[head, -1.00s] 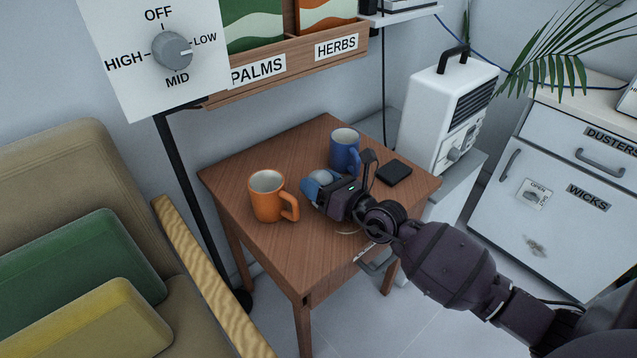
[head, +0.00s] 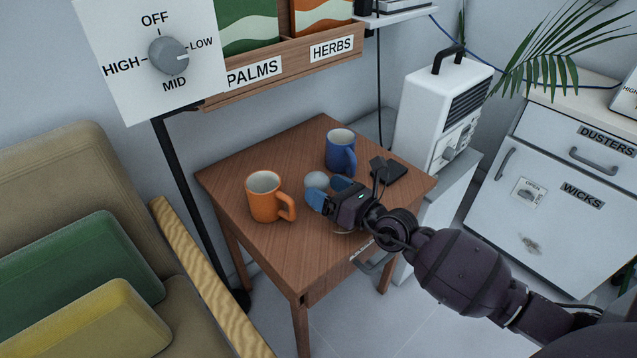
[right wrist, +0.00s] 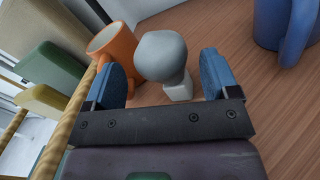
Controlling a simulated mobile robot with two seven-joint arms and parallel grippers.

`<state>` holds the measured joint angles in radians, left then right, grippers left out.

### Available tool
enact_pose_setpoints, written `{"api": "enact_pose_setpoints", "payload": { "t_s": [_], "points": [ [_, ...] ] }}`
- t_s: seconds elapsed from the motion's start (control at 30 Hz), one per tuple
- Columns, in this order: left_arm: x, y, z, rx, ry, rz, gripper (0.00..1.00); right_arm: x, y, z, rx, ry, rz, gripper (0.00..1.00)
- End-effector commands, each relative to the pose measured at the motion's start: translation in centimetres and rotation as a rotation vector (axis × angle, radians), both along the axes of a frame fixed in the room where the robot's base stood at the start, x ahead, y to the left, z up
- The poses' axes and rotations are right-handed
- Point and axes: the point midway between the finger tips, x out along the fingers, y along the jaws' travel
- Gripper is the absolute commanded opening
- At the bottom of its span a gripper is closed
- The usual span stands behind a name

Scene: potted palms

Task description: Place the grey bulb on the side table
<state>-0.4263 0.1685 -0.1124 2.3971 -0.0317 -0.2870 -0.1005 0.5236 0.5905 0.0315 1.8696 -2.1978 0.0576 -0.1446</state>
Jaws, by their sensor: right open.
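The grey bulb (head: 317,181) rests on the wooden side table (head: 290,247), between the orange mug (head: 263,196) and the blue mug (head: 340,150). My left gripper is not in view.
The orange mug's handle is close to my right gripper. A black flat item (head: 391,172) lies near the table's right corner. A white heater (head: 443,112) stands behind on the right, and an armchair (head: 70,180) is at left. The table's front left is clear.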

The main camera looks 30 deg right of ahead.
Motion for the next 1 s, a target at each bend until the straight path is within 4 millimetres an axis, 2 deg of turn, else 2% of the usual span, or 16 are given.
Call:
{"api": "enact_pose_setpoints", "payload": {
  "t_s": [0.3, 0.5, 0.7, 1.0],
  "points": [
    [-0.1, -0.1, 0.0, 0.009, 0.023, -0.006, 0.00, -5.0, -1.5, 0.0, -0.003, 0.002, 0.002, 0.81],
    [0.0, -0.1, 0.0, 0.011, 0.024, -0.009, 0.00, -7.2, -2.2, 0.0, -0.004, 0.002, 0.002, 0.81],
    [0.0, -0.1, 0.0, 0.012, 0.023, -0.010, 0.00, -8.2, -2.5, 0.0, 0.000, 0.001, 0.001, 0.81],
    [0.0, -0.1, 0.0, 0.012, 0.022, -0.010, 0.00, -8.3, -2.5, 0.0, 0.000, 0.001, 0.000, 0.81]
  ]
}}
